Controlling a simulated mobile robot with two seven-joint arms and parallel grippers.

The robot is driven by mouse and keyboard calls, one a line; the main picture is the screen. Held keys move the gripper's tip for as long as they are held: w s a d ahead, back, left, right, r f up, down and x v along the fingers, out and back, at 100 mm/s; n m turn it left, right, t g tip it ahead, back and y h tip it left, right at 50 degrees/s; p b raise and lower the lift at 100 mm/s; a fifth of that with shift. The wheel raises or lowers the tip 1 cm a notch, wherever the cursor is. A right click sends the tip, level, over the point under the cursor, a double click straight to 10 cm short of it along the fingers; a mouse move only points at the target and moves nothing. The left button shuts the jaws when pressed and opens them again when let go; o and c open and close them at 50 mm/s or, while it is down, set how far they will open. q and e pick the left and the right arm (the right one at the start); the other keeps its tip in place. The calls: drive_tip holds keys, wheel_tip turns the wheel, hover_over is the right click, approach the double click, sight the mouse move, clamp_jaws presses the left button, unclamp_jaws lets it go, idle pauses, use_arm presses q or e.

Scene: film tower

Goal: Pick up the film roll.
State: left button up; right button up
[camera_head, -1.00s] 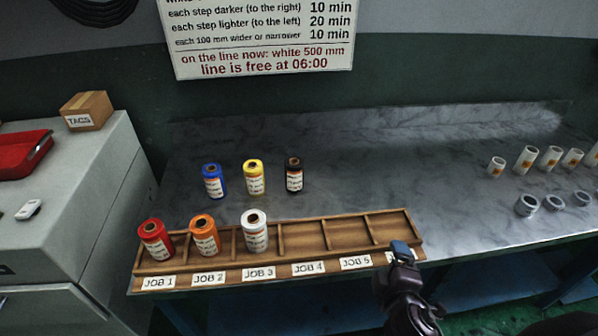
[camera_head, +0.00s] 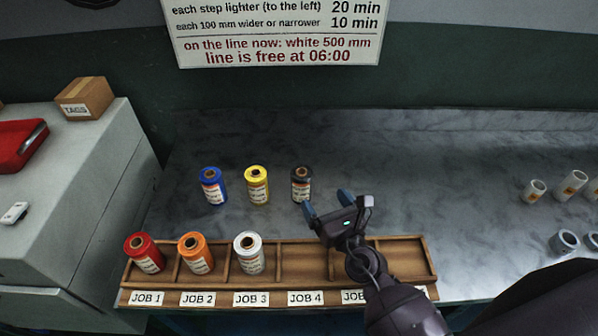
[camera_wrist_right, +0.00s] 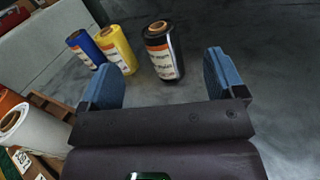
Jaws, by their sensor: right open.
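A black film roll (camera_head: 301,184) stands upright on the marble counter, with a yellow roll (camera_head: 256,184) and a blue roll (camera_head: 212,186) in a row to its left. Red (camera_head: 144,253), orange (camera_head: 195,253) and white (camera_head: 249,253) rolls stand in the first three slots of the wooden rack (camera_head: 420,262). My right gripper (camera_head: 327,201) is open and empty, just to the right of and nearer than the black roll. In the right wrist view the black roll (camera_wrist_right: 162,52) appears beyond and between the blue fingers (camera_wrist_right: 162,84), apart from them. My left gripper is not in view.
Rack slots from JOB 4 rightward hold no rolls where visible; my arm covers part of them. White cores (camera_head: 572,184) and grey rings (camera_head: 565,242) lie at the right. A grey cabinet (camera_head: 75,190) stands left, with a TAGS box (camera_head: 85,97).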

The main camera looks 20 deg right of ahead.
sight(304, 176)
drive_tip(key=shift+n+y, duration=0.3)
drive_tip(key=shift+n, duration=0.5)
drive_tip(key=w, duration=0.2)
drive_tip(key=w+a, duration=0.1)
drive_tip(key=w, duration=0.3)
drive_tip(key=shift+a+f, duration=0.15)
drive_tip(key=shift+a, duration=0.15)
drive_tip(key=shift+w+a+f, duration=0.1)
drive_tip(key=shift+w+a, duration=0.1)
drive_tip(key=shift+w, duration=1.2)
drive_tip(key=shift+w+a, duration=0.15)
drive_tip(key=shift+w, duration=1.25)
drive_tip(key=c, duration=1.4)
drive_tip(key=shift+o, duration=0.2)
